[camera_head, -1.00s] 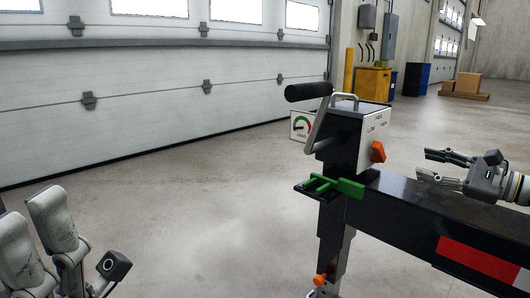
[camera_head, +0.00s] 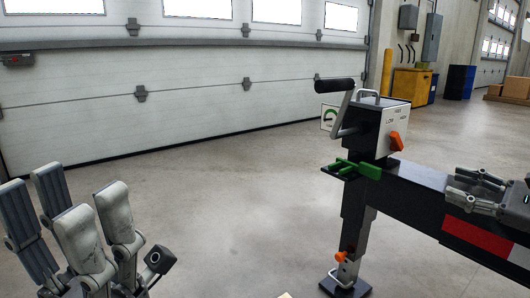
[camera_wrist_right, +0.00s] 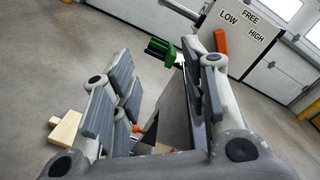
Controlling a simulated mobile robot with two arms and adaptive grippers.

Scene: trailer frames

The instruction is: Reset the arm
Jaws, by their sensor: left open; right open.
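My left gripper (camera_head: 63,205) is at the lower left of the head view. Its grey fingers point up, spread open and empty, over bare floor, well apart from the trailer. My right gripper (camera_head: 464,187) is at the right edge of the head view, beside the dark trailer beam (camera_head: 408,188). It is open, with nothing seen held. In the right wrist view its fingers (camera_wrist_right: 158,70) are spread, with the trailer's gearbox showing beyond. The right arm behind the gripper is mostly out of the head view.
The trailer jack has a white gearbox (camera_head: 388,122), black crank grip (camera_head: 334,86), orange lever (camera_head: 395,141) and green bracket (camera_head: 346,168). Its foot (camera_head: 346,285) stands on the floor. A wooden block (camera_wrist_right: 66,130) lies below. Floor between the left gripper and jack is clear.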

